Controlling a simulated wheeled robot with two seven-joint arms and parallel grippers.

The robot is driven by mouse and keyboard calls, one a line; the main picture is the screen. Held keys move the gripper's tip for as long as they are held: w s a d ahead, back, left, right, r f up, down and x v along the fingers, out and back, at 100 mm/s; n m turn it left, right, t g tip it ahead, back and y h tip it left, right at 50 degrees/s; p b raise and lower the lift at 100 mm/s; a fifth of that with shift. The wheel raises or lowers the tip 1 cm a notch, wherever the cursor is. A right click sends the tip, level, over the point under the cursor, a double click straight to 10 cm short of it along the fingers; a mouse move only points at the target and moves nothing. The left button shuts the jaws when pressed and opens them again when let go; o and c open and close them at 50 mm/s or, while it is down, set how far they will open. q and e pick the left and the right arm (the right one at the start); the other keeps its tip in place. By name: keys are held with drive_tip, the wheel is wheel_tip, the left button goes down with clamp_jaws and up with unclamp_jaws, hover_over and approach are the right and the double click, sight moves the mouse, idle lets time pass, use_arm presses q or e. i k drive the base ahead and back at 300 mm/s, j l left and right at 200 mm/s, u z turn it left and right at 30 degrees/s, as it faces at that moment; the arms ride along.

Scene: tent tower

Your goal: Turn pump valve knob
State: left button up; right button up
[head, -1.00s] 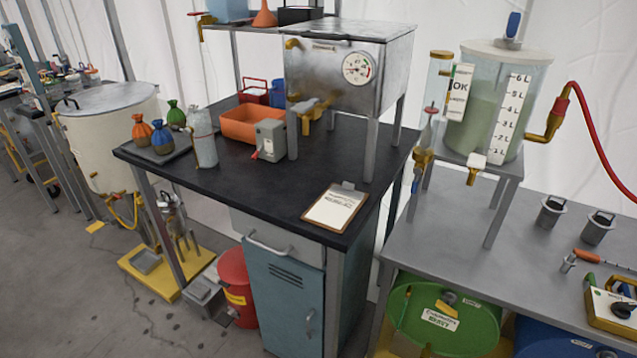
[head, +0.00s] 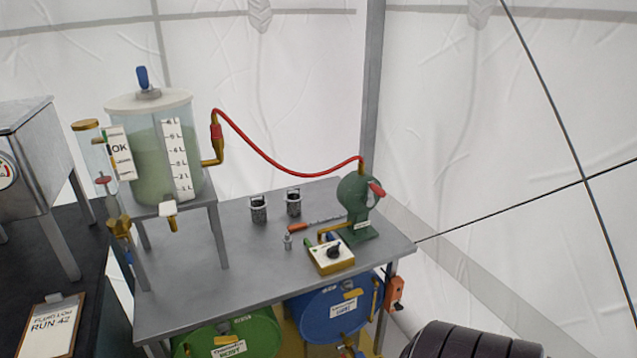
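A green pump (head: 356,208) stands at the right end of the grey metal table, with a red handle (head: 377,188) on its right side. A red hose (head: 285,165) joins its top to the tank. In front of the pump is a small yellow and white box (head: 330,257) with a black knob (head: 334,251) on its top. I cannot tell which of these is the pump valve knob. Neither of my grippers shows.
A clear tank (head: 152,155) with green liquid stands on a stand on the grey table (head: 205,295). Two small metal canisters (head: 259,209), an orange-handled tool (head: 300,227) and a small metal piece (head: 287,242) lie near the pump. Green (head: 240,335) and blue (head: 325,312) drums sit underneath.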

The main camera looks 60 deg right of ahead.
sight(332, 252)
drive_tip(key=z, duration=1.85)
